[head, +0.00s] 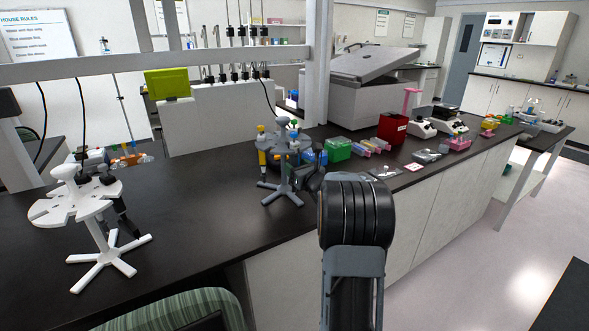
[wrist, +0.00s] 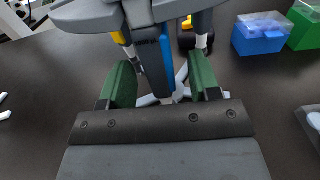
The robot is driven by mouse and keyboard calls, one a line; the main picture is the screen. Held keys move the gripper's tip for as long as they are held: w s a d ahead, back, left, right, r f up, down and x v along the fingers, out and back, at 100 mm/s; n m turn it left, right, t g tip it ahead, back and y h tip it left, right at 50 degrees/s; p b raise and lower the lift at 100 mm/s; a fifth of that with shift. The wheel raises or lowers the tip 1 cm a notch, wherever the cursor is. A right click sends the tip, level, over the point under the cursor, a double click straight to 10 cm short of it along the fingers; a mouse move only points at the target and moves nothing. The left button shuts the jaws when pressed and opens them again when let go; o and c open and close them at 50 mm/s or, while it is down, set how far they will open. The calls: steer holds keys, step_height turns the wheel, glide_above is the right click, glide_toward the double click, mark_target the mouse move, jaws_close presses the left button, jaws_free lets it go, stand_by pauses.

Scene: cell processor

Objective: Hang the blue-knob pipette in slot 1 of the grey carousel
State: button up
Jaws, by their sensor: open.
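The grey carousel (head: 284,177) stands upright on the dark bench in the head view. A dark pipette with a blue side (wrist: 168,58) hangs down from the carousel's near rim. Its knob is out of the wrist frame, and I cannot read the slot number. My gripper (wrist: 161,76) is open, with one green finger on each side of this pipette. I cannot tell whether the fingers touch it. In the head view my own arm mostly hides the gripper.
A yellow pipette (head: 262,153) hangs on the grey carousel's left. A white carousel (head: 101,241) stands at the bench's left. A green box (head: 338,150) and a blue box (wrist: 260,36) sit just right of the grey carousel. The bench between the carousels is clear.

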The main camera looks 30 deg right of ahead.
steer(key=s+b, duration=0.2)
steer(key=s, duration=1.1)
steer(key=shift+s+a, duration=0.4)
